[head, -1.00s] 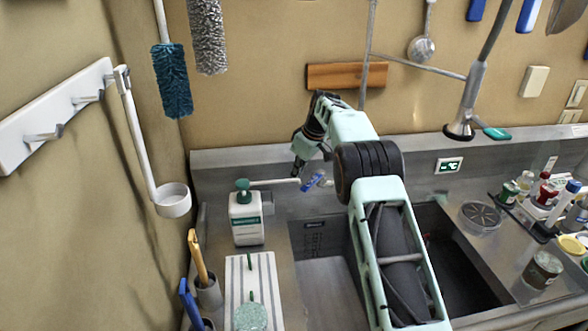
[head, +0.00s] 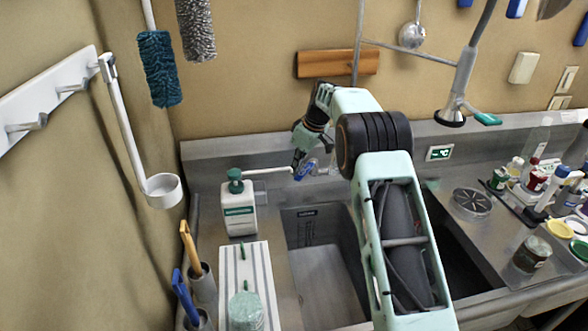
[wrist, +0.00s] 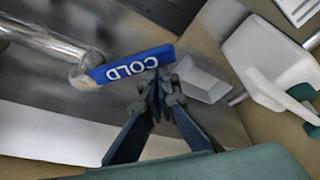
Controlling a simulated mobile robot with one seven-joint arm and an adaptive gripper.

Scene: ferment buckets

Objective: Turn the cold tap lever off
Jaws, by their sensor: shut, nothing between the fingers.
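The cold tap lever (head: 306,170) is a blue bar on the wall tap above the sink. In the wrist view the lever (wrist: 132,64) shows the white word COLD and lies slanted across the picture beside the metal spout. My gripper (head: 298,160) is shut and empty, pointing down at the lever from its left. In the wrist view my gripper's fingertips (wrist: 155,82) are together at the lever's right part, overlapping its lower edge. I cannot tell for sure whether they touch it. My arm hides the part of the tap to the right.
A white soap pump bottle (head: 238,208) stands left of the tap. The sink basin (head: 322,275) is open below. A hanging ladle (head: 163,190) and a spray hose (head: 462,85) flank the arm.

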